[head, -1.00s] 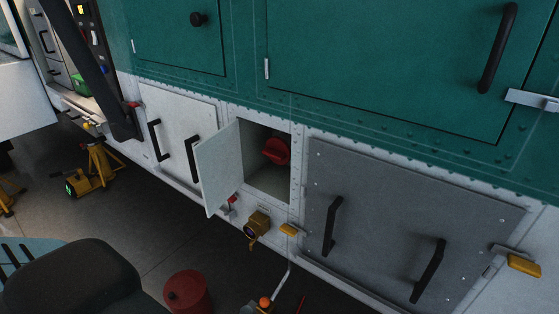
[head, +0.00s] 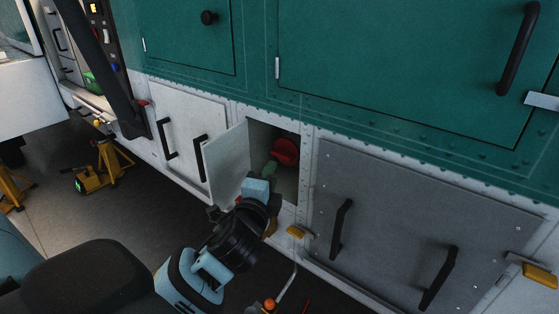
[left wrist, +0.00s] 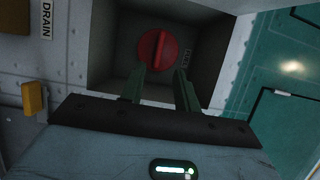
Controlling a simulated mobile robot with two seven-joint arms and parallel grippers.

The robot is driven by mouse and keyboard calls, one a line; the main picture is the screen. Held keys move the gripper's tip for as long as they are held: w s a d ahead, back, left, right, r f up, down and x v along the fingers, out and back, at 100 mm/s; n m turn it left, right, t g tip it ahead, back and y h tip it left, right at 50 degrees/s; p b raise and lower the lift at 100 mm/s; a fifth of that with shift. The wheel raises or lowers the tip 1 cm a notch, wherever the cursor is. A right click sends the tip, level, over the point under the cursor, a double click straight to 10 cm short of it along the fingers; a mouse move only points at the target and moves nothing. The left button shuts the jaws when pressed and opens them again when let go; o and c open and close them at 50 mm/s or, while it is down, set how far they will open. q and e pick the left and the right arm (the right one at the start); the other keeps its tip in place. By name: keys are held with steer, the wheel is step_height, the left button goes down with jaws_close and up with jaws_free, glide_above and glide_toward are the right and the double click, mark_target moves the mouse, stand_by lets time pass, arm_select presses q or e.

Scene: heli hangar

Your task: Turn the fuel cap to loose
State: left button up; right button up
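The red fuel cap (head: 286,151) sits inside a square recess in the helicopter's white lower side. The small white door (head: 226,163) of the recess stands open to the left. My left gripper (head: 270,168) reaches into the mouth of the recess, just below and left of the cap. In the left wrist view the round cap (left wrist: 165,53) has a raised grip bar across its middle. The two green fingers of my left gripper (left wrist: 162,82) are spread apart, with their tips near the cap's lower edge. Nothing is held between them. My right gripper is not in view.
A grey panel (head: 400,220) with two black handles lies right of the recess. A yellow latch (head: 296,232) sits below it, and another yellow fitting (left wrist: 34,98) shows in the left wrist view beside a DRAIN label. A yellow jack (head: 97,172) stands on the floor.

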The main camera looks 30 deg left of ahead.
mark_target(281, 157)
arm_select(q)
steer(key=shift+x, duration=3.95)
steer(key=shift+f, duration=0.1)
jaws_close()
